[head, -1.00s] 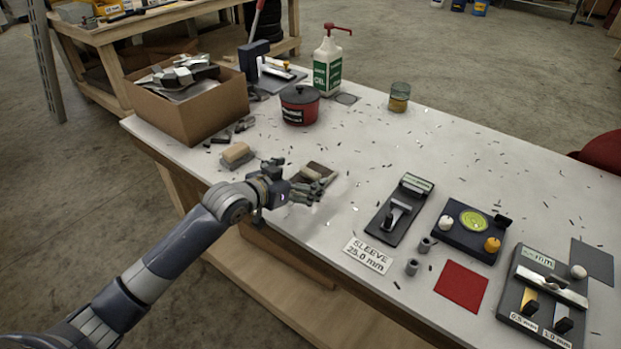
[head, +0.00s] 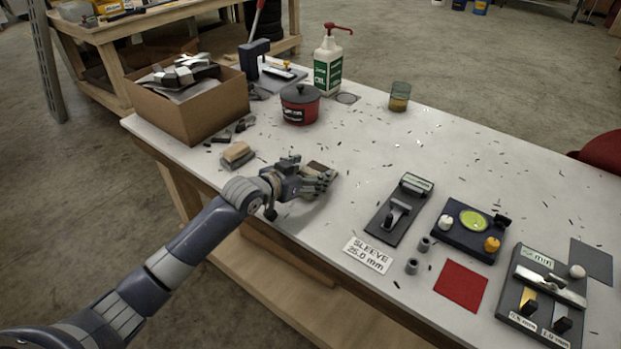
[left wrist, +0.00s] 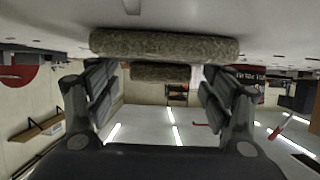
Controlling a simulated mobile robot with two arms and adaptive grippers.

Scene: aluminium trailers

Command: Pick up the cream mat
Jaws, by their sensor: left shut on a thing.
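I cannot make out a cream mat in either view. My left gripper (head: 322,182) is low over the table's near edge, beside a small brown and tan object (head: 320,167) that looks like a brush. The gripper's fingers hide part of it. In the left wrist view the two fingers stand apart, with a brown, rough-textured piece (left wrist: 165,72) between their tips. My left gripper is shut on the brown object. My right gripper is not in view.
The table (head: 450,150) holds a cardboard box (head: 190,110), a red pot (head: 299,104), a bottle (head: 328,65) and a tan block (head: 236,151). A SLEEVE label (head: 368,254), dark fixtures (head: 399,210) and a red mat (head: 461,285) lie to the right. Small dark shavings are scattered about.

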